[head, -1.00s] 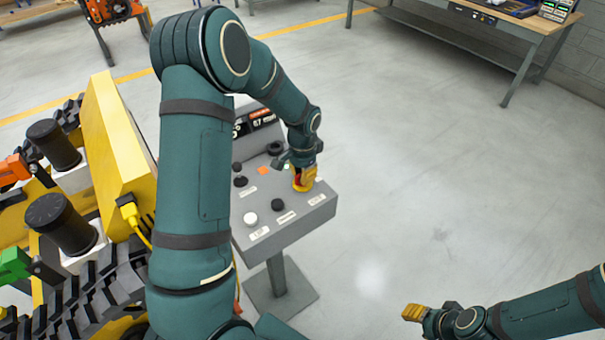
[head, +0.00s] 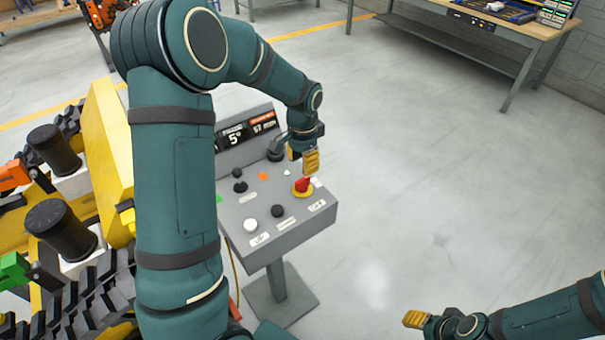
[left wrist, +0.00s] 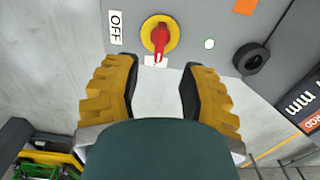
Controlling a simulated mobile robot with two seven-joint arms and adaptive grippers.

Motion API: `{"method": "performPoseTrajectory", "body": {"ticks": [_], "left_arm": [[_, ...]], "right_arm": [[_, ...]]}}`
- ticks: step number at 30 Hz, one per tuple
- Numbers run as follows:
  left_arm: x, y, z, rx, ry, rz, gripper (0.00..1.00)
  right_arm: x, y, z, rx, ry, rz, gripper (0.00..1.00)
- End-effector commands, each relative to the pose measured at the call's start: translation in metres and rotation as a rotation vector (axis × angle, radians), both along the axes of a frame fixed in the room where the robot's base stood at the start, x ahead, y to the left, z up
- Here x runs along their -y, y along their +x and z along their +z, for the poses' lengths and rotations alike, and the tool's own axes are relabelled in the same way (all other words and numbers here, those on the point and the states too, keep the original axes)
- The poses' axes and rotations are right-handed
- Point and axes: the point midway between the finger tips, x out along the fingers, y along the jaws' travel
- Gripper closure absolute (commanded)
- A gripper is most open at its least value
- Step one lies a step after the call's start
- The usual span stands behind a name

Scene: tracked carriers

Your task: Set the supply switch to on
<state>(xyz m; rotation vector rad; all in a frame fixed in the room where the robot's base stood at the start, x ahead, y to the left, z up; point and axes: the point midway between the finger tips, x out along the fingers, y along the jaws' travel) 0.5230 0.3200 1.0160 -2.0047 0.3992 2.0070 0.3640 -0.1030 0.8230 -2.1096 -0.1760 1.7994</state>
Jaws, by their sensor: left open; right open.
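The supply switch (head: 303,186) is a red handle on a yellow round plate, on the sloped grey control panel (head: 233,205). In the left wrist view the switch (left wrist: 160,36) has its red handle pointing down the picture, over a pale label I cannot read. An OFF label (left wrist: 115,27) sits to its left, away from the handle's tip. My left gripper (head: 311,162) is open and empty, just above and behind the switch in the head view; its fingers (left wrist: 160,85) are apart, clear of the handle. My right gripper (head: 416,319) hangs over bare floor, open.
The panel also bears a white button (head: 250,225), a black button (head: 278,210), an orange square (head: 263,176) and a display (head: 235,138). A yellow tracked carrier (head: 105,150) stands left. A workbench (head: 510,35) is at the back right. Floor to the right is clear.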

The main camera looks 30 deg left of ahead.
Motion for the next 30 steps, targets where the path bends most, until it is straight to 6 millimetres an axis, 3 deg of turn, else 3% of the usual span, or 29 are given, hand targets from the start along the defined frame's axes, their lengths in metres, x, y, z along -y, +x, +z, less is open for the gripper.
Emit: {"method": "performPoseTrajectory", "body": {"ticks": [3,9,30], "left_arm": [[0.0,0.0,0.022,0.003,0.0,0.0,0.59],[0.0,0.0,0.042,0.0,-0.001,-0.001,0.59],[0.0,0.0,0.045,-0.001,-0.001,0.0,0.59]], "right_arm": [[0.0,0.0,0.0,0.0,0.0,0.0,0.53],[0.0,0.0,0.0,0.0,0.0,0.0,0.53],[0.0,0.0,0.0,0.0,0.0,0.0,0.53]]}}
